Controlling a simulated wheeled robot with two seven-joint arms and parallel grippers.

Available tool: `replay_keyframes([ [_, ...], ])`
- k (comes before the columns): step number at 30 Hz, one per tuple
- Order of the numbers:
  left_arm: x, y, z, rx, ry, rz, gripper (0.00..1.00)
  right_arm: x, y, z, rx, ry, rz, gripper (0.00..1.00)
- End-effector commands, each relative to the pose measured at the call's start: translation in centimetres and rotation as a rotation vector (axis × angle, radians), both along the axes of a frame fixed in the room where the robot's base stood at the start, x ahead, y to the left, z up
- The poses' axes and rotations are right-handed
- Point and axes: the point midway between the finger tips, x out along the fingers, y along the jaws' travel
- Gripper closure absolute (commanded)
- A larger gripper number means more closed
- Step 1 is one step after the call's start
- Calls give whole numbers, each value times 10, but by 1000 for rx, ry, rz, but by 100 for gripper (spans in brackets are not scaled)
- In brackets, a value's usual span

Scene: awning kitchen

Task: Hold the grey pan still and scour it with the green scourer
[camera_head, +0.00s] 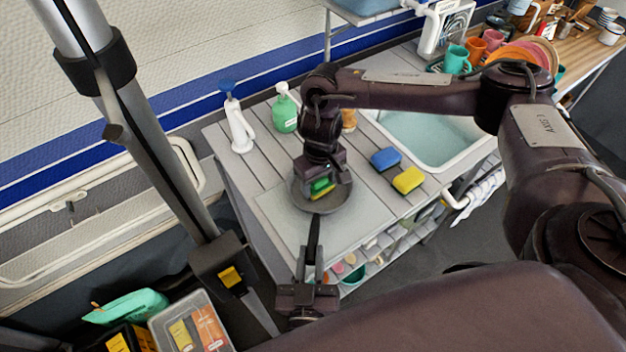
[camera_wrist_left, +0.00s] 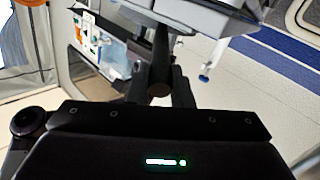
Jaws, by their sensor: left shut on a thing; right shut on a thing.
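The grey pan (camera_head: 339,203) lies on the slatted counter, its dark handle (camera_head: 314,238) pointing toward me. My left gripper (camera_head: 311,265) is shut on the handle's near end. My right gripper (camera_head: 322,180) comes down from above and is shut on the green scourer (camera_head: 321,186). The scourer has a yellow layer below the green and is at the pan's inside, partly hidden by the gripper. I cannot tell how firmly it touches the pan.
A blue sponge (camera_head: 385,158) and a yellow sponge (camera_head: 408,180) lie right of the pan, beside the sink (camera_head: 432,135). A grey pole (camera_head: 150,130) rises at the left. Bare counter lies left of the pan.

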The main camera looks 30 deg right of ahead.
Motion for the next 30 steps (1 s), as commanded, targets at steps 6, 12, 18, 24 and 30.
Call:
replay_keyframes([
  [6, 0, 0, 0, 0, 0, 1, 100, -9, -14, 1, 0, 1, -1, 62],
  [12, 0, 0, 0, 0, 0, 0, 100, -11, -15, -3, 1, 3, 0, 62],
  [18, 0, 0, 0, 0, 0, 0, 100, -4, -5, -4, 1, 0, 2, 62],
  [24, 0, 0, 0, -1, -1, -1, 100, 4, 10, -6, 2, 3, 2, 62],
  [30, -1, -1, 0, -2, -2, -3, 100, 8, 17, -8, 4, 4, 1, 62],
])
